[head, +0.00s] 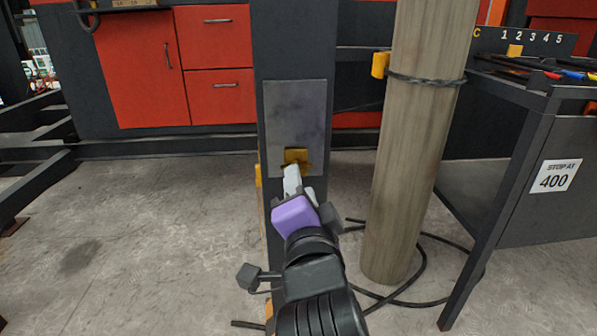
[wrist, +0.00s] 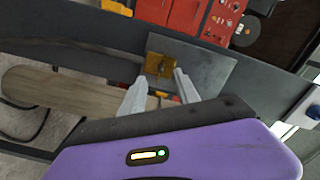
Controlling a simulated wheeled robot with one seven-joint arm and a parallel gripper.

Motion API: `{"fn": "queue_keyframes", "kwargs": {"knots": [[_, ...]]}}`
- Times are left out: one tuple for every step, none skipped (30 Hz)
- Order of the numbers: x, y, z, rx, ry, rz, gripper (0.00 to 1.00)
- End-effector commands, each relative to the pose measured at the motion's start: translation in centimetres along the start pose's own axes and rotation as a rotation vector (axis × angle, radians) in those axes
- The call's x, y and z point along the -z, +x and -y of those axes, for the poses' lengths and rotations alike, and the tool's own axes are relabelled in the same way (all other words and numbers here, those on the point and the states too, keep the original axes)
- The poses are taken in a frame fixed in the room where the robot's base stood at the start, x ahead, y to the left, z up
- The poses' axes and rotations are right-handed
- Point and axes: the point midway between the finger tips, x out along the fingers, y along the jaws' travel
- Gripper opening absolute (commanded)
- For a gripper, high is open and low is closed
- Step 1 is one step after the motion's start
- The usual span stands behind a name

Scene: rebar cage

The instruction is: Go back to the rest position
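My gripper (head: 293,178) is in front of the dark upright post (head: 292,50), near the lower part of a grey metal plate (head: 295,110) on it. A small yellow piece (head: 296,156) sits on the plate just beyond the fingertips. In the wrist view the two pale fingers (wrist: 159,77) stand apart with nothing held between them. The yellow piece (wrist: 159,66) shows on the plate (wrist: 205,65) past the tips. Whether a fingertip touches it, I cannot tell. The purple gripper body hides part of the lower post.
A round wooden column (head: 415,120) with a dark tie and a yellow block (head: 380,64) stands close on the right. A dark tool bench (head: 515,150) is further right. Black cable (head: 425,300) lies on the floor. Red cabinets (head: 145,70) stand behind; the left floor is clear.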

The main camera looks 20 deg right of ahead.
Motion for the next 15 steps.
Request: {"fn": "queue_keyframes", "kwargs": {"knots": [[0.0, -0.7, 0.1, 0.000, -0.002, 0.001, 0.38], [0.0, -1.1, 0.1, 0.000, -0.002, 0.001, 0.38], [-0.1, -1.5, 0.1, 0.001, -0.002, 0.002, 0.38], [-0.1, -1.7, 0.1, 0.001, -0.002, 0.002, 0.38], [-0.1, -1.9, 0.1, 0.001, -0.002, 0.001, 0.38], [0.0, -2.1, 0.1, 0.001, -0.001, 0.001, 0.38], [0.0, -2.2, 0.0, 0.001, -0.001, 0.000, 0.38], [0.0, -2.3, 0.0, 0.000, -0.001, 0.000, 0.38], [0.0, -2.3, 0.0, 0.000, -0.001, -0.001, 0.38], [0.0, -2.4, 0.0, 0.000, -0.001, -0.001, 0.38], [0.0, -2.4, 0.0, 0.000, 0.000, -0.001, 0.38], [0.0, -2.3, 0.0, 0.000, 0.000, -0.001, 0.38], [0.0, -2.3, 0.0, 0.000, 0.000, -0.001, 0.38], [0.0, -2.3, 0.0, 0.000, 0.000, -0.001, 0.38], [0.0, -2.3, 0.0, 0.000, -0.001, -0.001, 0.38]]}}
